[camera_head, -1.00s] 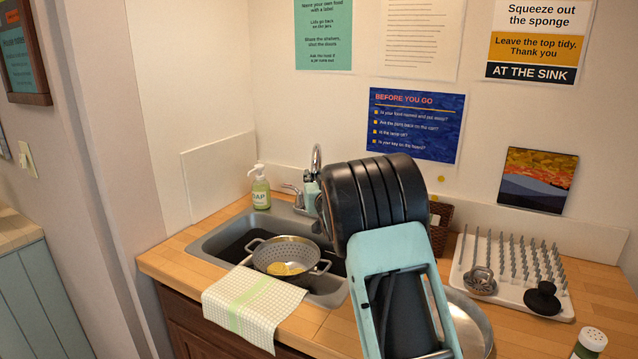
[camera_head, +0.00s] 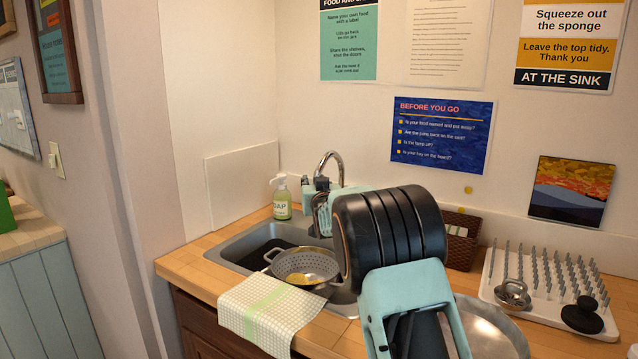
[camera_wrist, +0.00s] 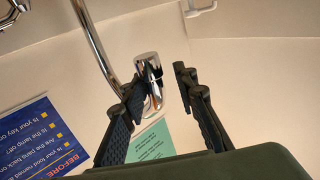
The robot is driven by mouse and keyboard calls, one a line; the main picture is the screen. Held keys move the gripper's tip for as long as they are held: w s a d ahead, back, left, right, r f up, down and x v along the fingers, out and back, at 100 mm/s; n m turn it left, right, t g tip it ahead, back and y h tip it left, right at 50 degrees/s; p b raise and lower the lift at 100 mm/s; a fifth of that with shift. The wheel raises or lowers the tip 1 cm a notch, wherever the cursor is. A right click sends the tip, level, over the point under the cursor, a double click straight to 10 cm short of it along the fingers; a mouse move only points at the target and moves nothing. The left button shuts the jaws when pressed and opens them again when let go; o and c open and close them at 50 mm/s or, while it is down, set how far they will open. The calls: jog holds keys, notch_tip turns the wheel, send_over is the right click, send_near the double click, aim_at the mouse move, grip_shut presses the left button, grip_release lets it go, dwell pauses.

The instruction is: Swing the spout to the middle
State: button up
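The chrome spout (camera_head: 330,157) arches above the back of the sink (camera_head: 232,248). In the wrist view the spout (camera_wrist: 93,45) comes down as a curved tube, and its chrome end piece (camera_wrist: 149,72) shows between my two dark fingers. My gripper (camera_wrist: 160,92) is open around this end, with a visible gap on the right finger's side. The left finger overlaps the tube, and contact there cannot be told. In the head view my gripper (camera_head: 318,186) is beside the spout, and my wrist hides the tap's lower part.
A colander (camera_head: 304,264) sits in the sink, with a checked towel (camera_head: 262,305) over the front edge. A soap bottle (camera_head: 282,200) stands behind the sink on the left. A drying rack (camera_head: 550,290) and a brown basket (camera_head: 461,245) are on the right.

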jog(key=shift+o, duration=0.6)
jog(key=shift+d, duration=0.25)
jog(key=shift+s+d, duration=0.1)
jog(key=shift+s, duration=0.35)
jog(key=s, duration=1.1)
jog(key=shift+d, duration=0.2)
jog(key=shift+r, duration=0.1)
